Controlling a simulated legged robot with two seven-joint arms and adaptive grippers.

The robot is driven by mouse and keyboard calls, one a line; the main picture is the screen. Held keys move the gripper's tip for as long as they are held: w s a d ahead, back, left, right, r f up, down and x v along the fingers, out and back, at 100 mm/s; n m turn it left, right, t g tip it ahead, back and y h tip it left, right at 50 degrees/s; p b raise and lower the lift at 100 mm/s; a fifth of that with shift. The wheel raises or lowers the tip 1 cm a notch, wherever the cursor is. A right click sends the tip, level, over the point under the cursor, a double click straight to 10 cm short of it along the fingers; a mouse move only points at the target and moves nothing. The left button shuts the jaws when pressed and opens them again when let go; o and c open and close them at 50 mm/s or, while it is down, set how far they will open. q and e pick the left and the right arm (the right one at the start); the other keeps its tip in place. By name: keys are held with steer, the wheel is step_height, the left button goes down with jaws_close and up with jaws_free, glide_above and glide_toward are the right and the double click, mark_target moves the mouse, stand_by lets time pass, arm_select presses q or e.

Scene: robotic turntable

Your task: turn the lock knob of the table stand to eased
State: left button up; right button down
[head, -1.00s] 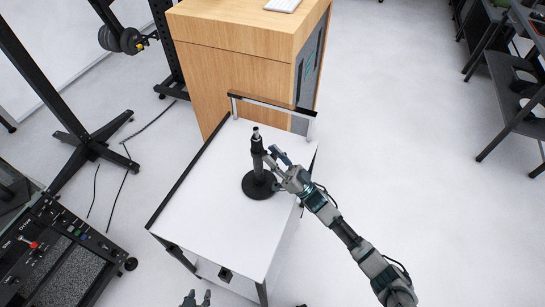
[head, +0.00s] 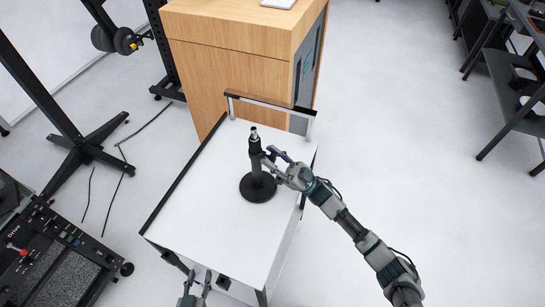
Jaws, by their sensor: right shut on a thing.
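The table stand (head: 257,188) is a black upright post on a round base, standing on the white top of a cart. Its post ends in a small metallic tip. My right gripper (head: 271,160) reaches in from the right at the side of the post, about mid-height. It is shut on a small part there, most likely the lock knob, which the fingers hide. Which way the knob is turned cannot be seen. My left gripper (head: 197,283) is at the bottom edge, over the cart's near side, with its two fingers apart and nothing between them.
The white cart (head: 205,205) has a raised handle bar (head: 270,105) at its far end, and its top is otherwise clear. A wooden cabinet (head: 225,60) stands behind it. A black control panel (head: 60,255) is at lower left, and dark shelving (head: 520,85) at right.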

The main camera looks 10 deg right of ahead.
steer(key=c, duration=0.8)
jaws_free()
steer(key=shift+f+t, duration=0.1)
steer(key=shift+t, duration=0.2)
steer(key=shift+d, duration=0.1)
steer(key=shift+d+f, duration=0.15)
steer(key=shift+d, duration=0.05)
steer(key=s+d+f, duration=0.1)
steer(key=s+d, duration=0.1)
steer(key=d, duration=0.4)
steer(key=s+d+f, duration=0.1)
steer(key=s+d, duration=0.2)
steer(key=d, duration=0.3)
steer(key=shift+s+d, duration=0.3)
